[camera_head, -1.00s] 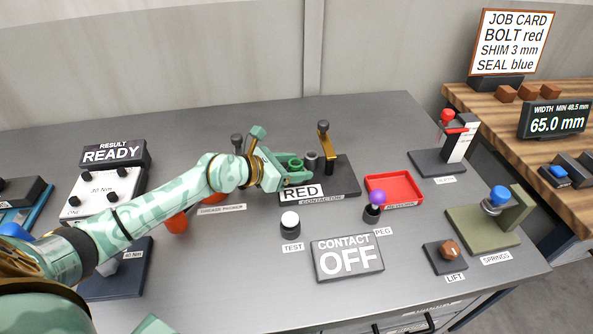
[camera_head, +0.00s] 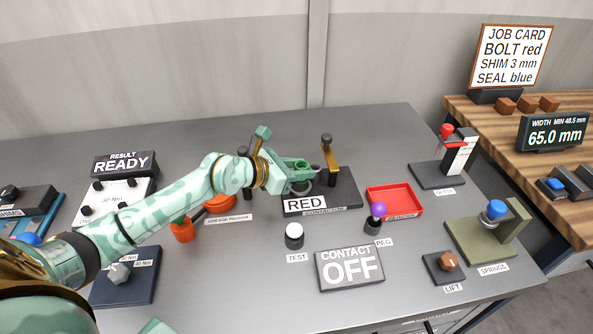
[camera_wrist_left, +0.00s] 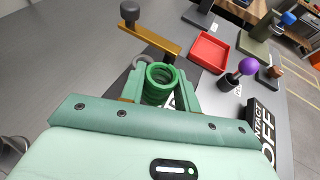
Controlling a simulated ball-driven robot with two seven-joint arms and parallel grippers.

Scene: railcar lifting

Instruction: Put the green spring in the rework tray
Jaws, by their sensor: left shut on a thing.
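My left gripper (camera_head: 302,173) is over the dark contactor base (camera_head: 345,190). It is shut on the green spring (camera_wrist_left: 160,82), which stands between the fingers in the left wrist view; in the head view the spring (camera_head: 301,164) is partly hidden by the fingers. The rework tray (camera_head: 395,199) is a shallow red tray to the right of the contactor, and looks empty. It also shows in the left wrist view (camera_wrist_left: 210,52), beyond the gripper. The tray's label is too small to read surely.
A brass lever (camera_head: 327,155) with a dark knob rises from the contactor, close to my left gripper. A purple-topped peg (camera_head: 379,211) stands just before the tray. A white test button (camera_head: 294,235) and the CONTACT OFF display (camera_head: 349,268) are nearer the front.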

